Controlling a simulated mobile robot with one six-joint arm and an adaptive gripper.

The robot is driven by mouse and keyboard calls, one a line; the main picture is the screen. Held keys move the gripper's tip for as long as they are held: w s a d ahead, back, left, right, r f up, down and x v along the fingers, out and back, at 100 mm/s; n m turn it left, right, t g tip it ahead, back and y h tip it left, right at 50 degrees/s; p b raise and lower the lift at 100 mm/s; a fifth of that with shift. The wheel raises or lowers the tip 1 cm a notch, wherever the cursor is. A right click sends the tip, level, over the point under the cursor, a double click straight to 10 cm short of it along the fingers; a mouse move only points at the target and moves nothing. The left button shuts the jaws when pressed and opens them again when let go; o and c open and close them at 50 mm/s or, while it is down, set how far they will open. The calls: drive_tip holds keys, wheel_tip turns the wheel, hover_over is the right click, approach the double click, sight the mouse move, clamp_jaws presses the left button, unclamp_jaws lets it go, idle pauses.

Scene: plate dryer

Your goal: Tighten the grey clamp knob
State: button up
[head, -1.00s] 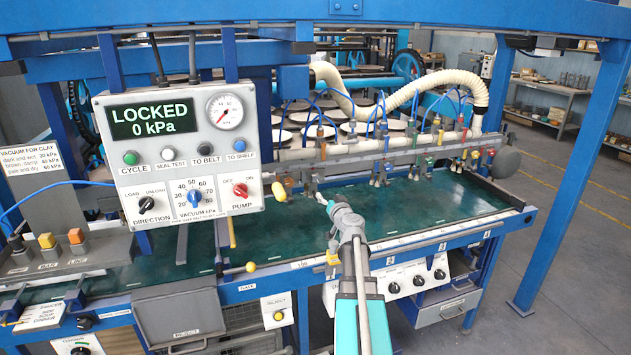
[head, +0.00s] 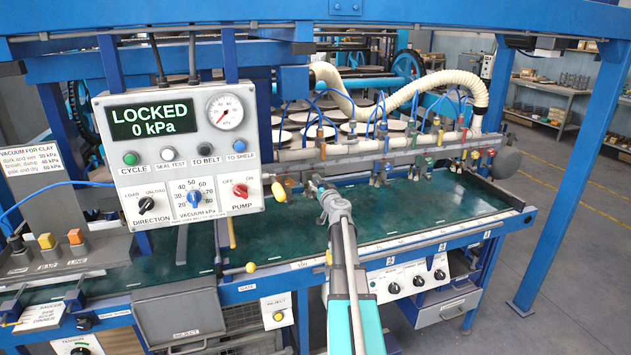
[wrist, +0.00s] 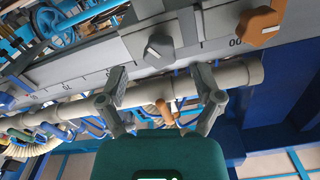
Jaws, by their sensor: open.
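The grey clamp knob (wrist: 157,49) shows in the wrist view, on the grey graduated rail (wrist: 85,77). It lies just beyond my fingertips, roughly centred between them. My gripper (wrist: 160,76) is open, with one finger on each side and nothing held. In the head view my gripper (head: 317,186) is at the left part of the rail (head: 352,162), above the green belt. There the grey knob cannot be told apart from the gripper. Contact between fingers and knob cannot be seen.
An orange knob (wrist: 260,27) sits right of the grey one in the wrist view. A pale pipe (wrist: 235,74) runs behind my fingers. The control panel (head: 180,150) stands left of my gripper. Coloured valves and blue hoses line the rail to the right. The green belt (head: 430,200) is clear.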

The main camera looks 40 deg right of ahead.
sight(316, 181)
drive_tip(key=shift+x, duration=2.5)
drive_tip(key=shift+c, duration=0.3)
drive_tip(key=c, duration=1.1)
